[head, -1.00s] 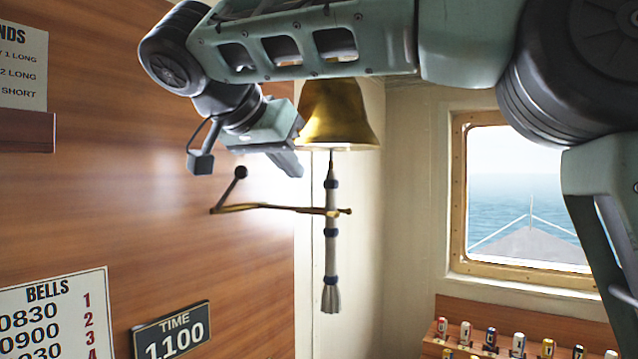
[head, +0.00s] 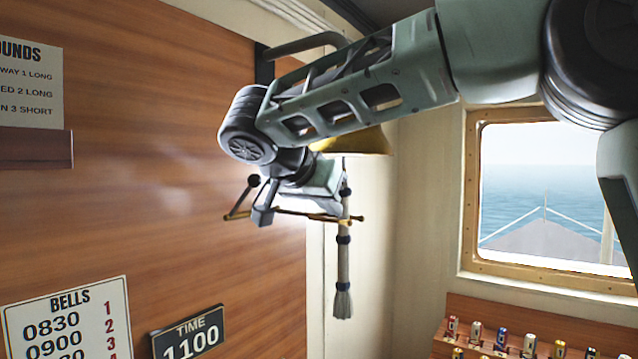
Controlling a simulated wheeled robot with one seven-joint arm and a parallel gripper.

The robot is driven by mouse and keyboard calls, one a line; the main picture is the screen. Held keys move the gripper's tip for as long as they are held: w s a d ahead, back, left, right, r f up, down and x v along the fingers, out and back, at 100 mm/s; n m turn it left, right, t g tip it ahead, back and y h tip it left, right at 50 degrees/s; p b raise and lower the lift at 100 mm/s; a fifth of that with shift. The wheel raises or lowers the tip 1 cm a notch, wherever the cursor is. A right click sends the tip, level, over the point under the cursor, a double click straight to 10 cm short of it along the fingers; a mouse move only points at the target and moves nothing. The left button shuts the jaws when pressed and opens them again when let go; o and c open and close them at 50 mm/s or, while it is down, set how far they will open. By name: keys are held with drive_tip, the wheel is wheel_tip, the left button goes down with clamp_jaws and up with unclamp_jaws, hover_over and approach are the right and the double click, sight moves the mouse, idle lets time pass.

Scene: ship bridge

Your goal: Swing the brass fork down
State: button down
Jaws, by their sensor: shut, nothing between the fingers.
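The brass fork (head: 237,214) sticks out from the wooden wall on the left and lies about level. Its far end is at the bell rope. A dark round knob (head: 253,181) stands up on a short stem near its wall end. The white rope (head: 343,265) with dark bands hangs from the brass bell (head: 362,142), which my arm largely covers. My gripper (head: 330,204) is shut and empty, just above the fork's outer part beside the rope. I cannot tell whether it touches the fork.
The wooden wall (head: 150,190) runs close along the left, with a bells sign (head: 70,325) and a time plate (head: 190,338) low on it. The space below the fork is clear.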

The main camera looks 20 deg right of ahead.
drive_tip(key=shift+w+d+f, duration=0.2)
drive_tip(key=shift+d+f, duration=0.1)
drive_tip(key=shift+f, duration=0.1)
drive_tip(key=shift+m+t+y, duration=0.3)
drive_tip(key=shift+m+t, duration=0.2)
drive_tip(key=shift+t, duration=0.1)
wheel_tip(320, 180, down, 5)
drive_tip(key=b, duration=1)
drive_tip(key=shift+s+b, duration=0.15)
drive_tip(key=shift+b, duration=0.15)
drive_tip(key=w+a+f+m+t+y+b, duration=0.15)
drive_tip(key=f+b, duration=0.45)
drive_tip(key=b, duration=0.8)
drive_tip(key=w+a+f+m+t+y+b, duration=0.1)
drive_tip(key=w+f+m+t+b, duration=0.35)
drive_tip(key=b, duration=0.95)
drive_tip(key=w+a+f+m+t+b, duration=0.2)
drive_tip(key=w+a+f+b, duration=0.4)
drive_tip(key=b, duration=0.5)
drive_tip(key=shift+f, duration=0.25)
drive_tip(key=shift+a, duration=0.15)
drive_tip(key=shift+f, duration=0.15)
